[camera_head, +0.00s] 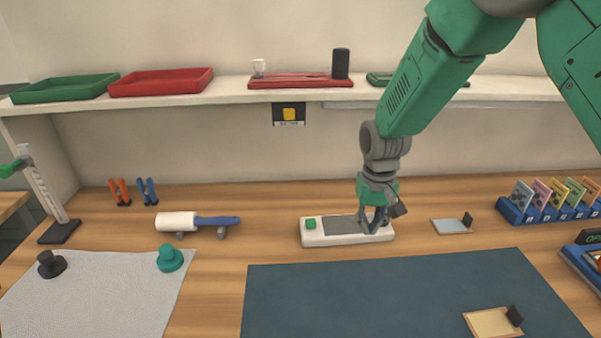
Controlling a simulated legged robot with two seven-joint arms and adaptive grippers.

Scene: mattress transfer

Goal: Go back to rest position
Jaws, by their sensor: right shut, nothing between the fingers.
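My right gripper (375,222) is at the end of the green arm that comes in from the upper right. It points down over a white device (318,238) with a green button and a dark grey pad (340,225). The fingers are shut with nothing between them. The fingertips are at or just above the pad's right part; I cannot tell if they touch it. My left gripper is not in view.
A dark blue mat (380,290) covers the front middle. A grey cloth (100,290) with black and teal knobs lies at left. Card holders (540,215) are at right. A shelf (220,97) with trays runs behind the arm.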

